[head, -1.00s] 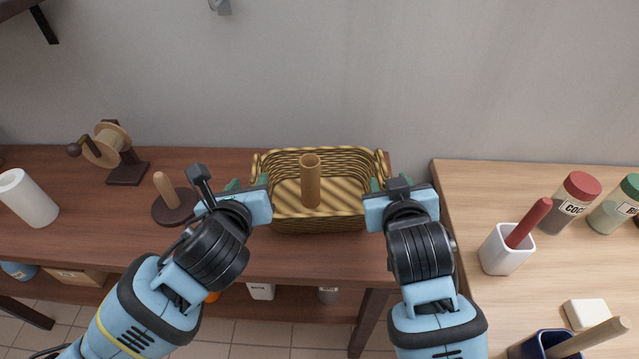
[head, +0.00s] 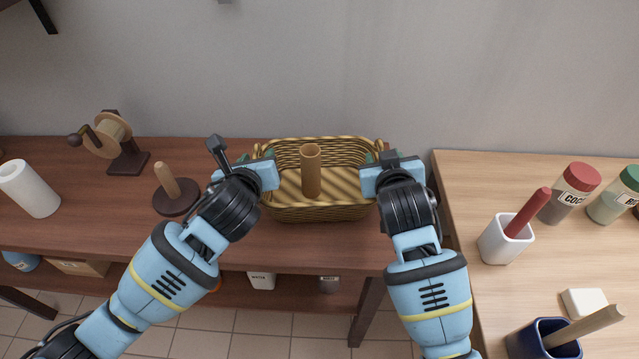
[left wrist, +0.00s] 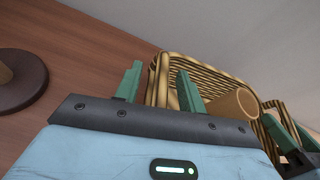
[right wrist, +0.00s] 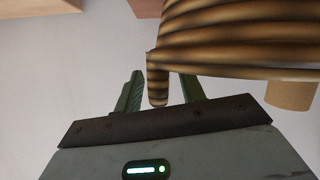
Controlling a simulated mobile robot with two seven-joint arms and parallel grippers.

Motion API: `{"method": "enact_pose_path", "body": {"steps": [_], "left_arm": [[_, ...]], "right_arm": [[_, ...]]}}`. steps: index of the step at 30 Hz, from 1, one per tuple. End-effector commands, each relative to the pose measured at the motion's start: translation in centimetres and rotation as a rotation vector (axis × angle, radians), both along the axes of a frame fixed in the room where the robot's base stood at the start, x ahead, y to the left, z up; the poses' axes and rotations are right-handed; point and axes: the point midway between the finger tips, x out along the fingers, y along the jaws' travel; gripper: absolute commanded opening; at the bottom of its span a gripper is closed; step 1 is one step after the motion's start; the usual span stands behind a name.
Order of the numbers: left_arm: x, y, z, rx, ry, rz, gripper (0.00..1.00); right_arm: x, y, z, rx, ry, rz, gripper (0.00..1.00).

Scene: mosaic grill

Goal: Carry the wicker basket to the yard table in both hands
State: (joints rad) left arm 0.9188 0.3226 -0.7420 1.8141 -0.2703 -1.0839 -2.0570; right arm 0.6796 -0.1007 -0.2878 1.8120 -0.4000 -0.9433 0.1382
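The wicker basket (head: 318,212) stands upright on the dark wooden bench, with a brown tube (head: 311,172) upright inside it. My left gripper (head: 257,154) is at the basket's left end. In the left wrist view its green fingers (left wrist: 160,85) are apart, with the basket's end handle between them and a gap visible. My right gripper (head: 381,154) is at the right end. In the right wrist view its fingers (right wrist: 162,90) are apart, on either side of the striped handle (right wrist: 157,78). I cannot tell which surface is the yard table.
The dark bench (head: 80,215) also holds a spool winder (head: 112,140), a paper roll (head: 30,190) and a round base with a peg (head: 174,197). A light wooden table (head: 463,185) adjoins at the right, with jars (head: 569,195) and a white pot (head: 504,240). A wall is behind.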

Motion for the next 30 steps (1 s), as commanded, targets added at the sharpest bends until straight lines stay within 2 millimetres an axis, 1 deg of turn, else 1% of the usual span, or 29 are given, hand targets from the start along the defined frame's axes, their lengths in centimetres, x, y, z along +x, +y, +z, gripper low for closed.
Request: {"method": "enact_pose_path", "body": {"steps": [9, 11, 18, 19, 30], "left_arm": [[0.17, 0.0, -0.08, 0.0, 0.0, 0.0, 0.4], [0.17, 0.0, -0.08, 0.0, 0.0, 0.0, 0.33], [0.15, 0.0, -0.08, 0.0, 0.001, 0.0, 0.02], [0.15, 0.01, -0.09, 0.0, 0.001, 0.001, 0.0], [0.17, 0.01, 0.05, 0.0, -0.001, 0.0, 0.0]], "right_arm": [[0.18, -0.01, -0.05, 0.0, -0.001, 0.0, 0.4], [0.17, -0.01, -0.05, 0.0, -0.001, 0.0, 0.33], [0.16, 0.0, -0.05, 0.0, -0.001, 0.0, 0.02], [0.16, 0.0, -0.05, 0.0, -0.001, 0.0, 0.0], [0.18, 0.01, 0.1, 0.0, -0.003, 0.001, 0.0]]}}
